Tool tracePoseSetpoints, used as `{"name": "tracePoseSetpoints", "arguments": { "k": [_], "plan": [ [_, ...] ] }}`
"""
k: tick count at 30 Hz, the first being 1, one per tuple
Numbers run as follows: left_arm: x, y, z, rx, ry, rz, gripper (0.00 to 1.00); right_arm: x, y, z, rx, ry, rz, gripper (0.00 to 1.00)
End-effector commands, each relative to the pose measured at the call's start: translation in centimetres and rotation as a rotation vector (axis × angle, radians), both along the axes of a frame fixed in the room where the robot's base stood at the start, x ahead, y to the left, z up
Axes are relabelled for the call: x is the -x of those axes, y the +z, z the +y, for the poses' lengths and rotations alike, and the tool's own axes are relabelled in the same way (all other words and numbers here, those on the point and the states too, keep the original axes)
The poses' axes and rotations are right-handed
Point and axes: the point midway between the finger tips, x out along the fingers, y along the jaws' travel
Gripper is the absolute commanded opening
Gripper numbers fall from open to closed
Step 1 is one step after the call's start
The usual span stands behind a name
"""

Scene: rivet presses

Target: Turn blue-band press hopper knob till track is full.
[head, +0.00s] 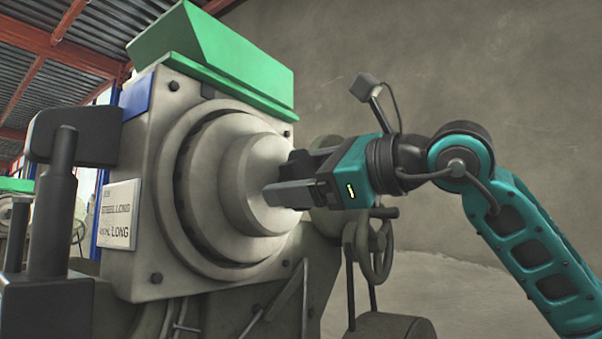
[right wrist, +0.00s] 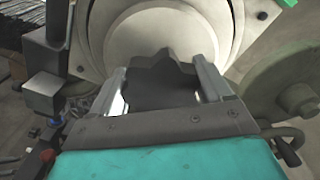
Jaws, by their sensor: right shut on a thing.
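The blue-band press (head: 145,230) fills the left half of the head view. A blue band (head: 137,97) is on its upper left side and a green hopper (head: 215,60) is on top. A stepped round grey drum (head: 235,185) faces right. My right gripper (head: 284,178) reaches in from the right to the drum's centre. In the right wrist view, its fingers are shut on a dark lobed knob (right wrist: 160,80) in front of the pale drum face. The fingers mostly hide the knob in the head view. The track's fill cannot be seen. My left gripper is not in view.
A label plate (head: 119,214) on the press mentions steel and long. A dark ram head (head: 75,135) and post (head: 52,205) stand at the left. A handwheel (head: 375,250) is below my right gripper. A bare wall is behind.

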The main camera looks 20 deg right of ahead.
Motion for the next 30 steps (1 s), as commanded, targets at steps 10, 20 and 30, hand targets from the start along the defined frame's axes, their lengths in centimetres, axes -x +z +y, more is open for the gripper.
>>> {"name": "tracePoseSetpoints", "arguments": {
  "k": [10, 20, 30],
  "plan": [
    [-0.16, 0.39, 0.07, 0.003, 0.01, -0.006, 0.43, 0.1, -0.08, 0.08, 0.262, 0.0, -0.204, 0.48],
    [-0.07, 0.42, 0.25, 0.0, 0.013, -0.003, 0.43, 0.12, -0.25, 0.16, 0.508, 0.0, -0.396, 0.48],
    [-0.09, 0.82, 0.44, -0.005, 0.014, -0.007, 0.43, 0.14, -0.43, 0.14, 0.737, 0.0, -0.575, 0.48]
  ]
}}
